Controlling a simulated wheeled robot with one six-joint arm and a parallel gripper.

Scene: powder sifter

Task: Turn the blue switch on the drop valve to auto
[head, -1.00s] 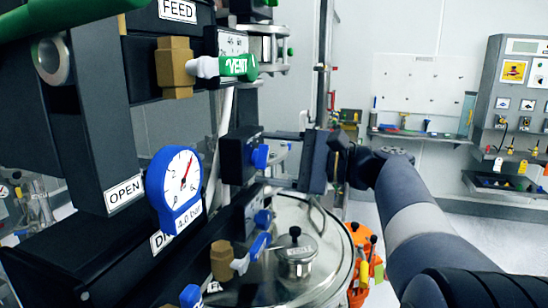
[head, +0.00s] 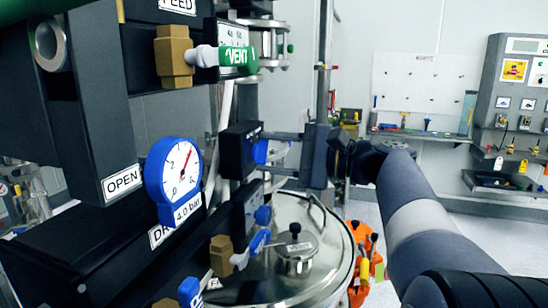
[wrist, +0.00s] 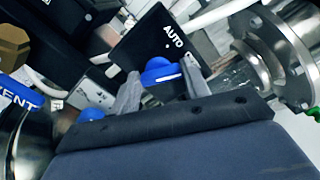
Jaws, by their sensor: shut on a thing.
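The blue switch (head: 260,152) is on the front of a black box (head: 238,150) beside the column, in the middle of the head view. In the wrist view the blue switch (wrist: 160,74) sits below the white word AUTO on the black box (wrist: 148,40). A second label to its right is partly hidden. My gripper (head: 268,153) reaches in from the right, its fingers on either side of the switch. In the wrist view my gripper (wrist: 160,80) is shut on the switch. Its exact pointing direction is hard to tell.
A round metal lid (head: 297,270) lies below my gripper. An orange bucket (head: 362,250) stands right of it.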

